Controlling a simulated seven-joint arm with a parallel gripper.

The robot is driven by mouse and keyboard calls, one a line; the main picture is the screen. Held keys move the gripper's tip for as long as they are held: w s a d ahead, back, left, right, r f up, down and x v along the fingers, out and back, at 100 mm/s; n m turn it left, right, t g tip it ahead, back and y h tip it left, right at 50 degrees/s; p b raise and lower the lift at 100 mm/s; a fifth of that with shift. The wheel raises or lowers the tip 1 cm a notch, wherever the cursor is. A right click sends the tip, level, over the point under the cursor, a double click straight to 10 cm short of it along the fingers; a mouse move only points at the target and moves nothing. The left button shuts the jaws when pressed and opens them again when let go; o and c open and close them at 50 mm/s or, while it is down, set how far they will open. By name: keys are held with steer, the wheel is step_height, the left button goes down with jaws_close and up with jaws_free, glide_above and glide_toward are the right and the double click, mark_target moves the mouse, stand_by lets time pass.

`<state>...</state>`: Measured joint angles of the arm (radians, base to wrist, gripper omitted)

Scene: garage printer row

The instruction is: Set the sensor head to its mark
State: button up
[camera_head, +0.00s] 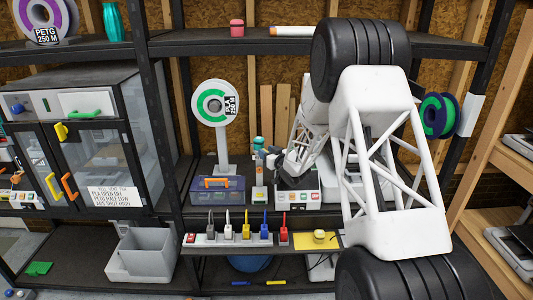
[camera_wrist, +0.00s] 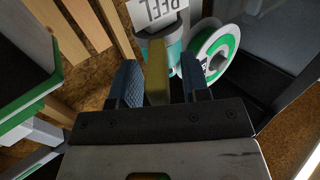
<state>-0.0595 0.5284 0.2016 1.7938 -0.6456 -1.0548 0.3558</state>
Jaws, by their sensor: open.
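A slim upright post with a teal top (camera_head: 258,143) stands between the blue case and the white powered box; I cannot tell for sure which part is the sensor head, and no mark can be made out. My gripper (camera_head: 270,158) is beside the upper part of this post, on its right. In the wrist view, my gripper (camera_wrist: 160,82) is open, with its two blue fingers apart. A dull yellow bar (camera_wrist: 157,70) shows between them, with a gap on each side. A teal-and-grey cylinder (camera_wrist: 165,50) with a white lettered tag (camera_wrist: 156,12) lies beyond the fingertips.
A green-and-white spool (camera_head: 215,103) on a stand is left of the post; a blue case (camera_head: 217,190) with an orange handle sits below it. A white box (camera_head: 297,198) with buttons is under my arm. A strip of plugs (camera_head: 230,240) runs along the shelf front.

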steer(key=shift+w+a, duration=0.15)
steer(key=shift+c, duration=0.3)
jaws_close()
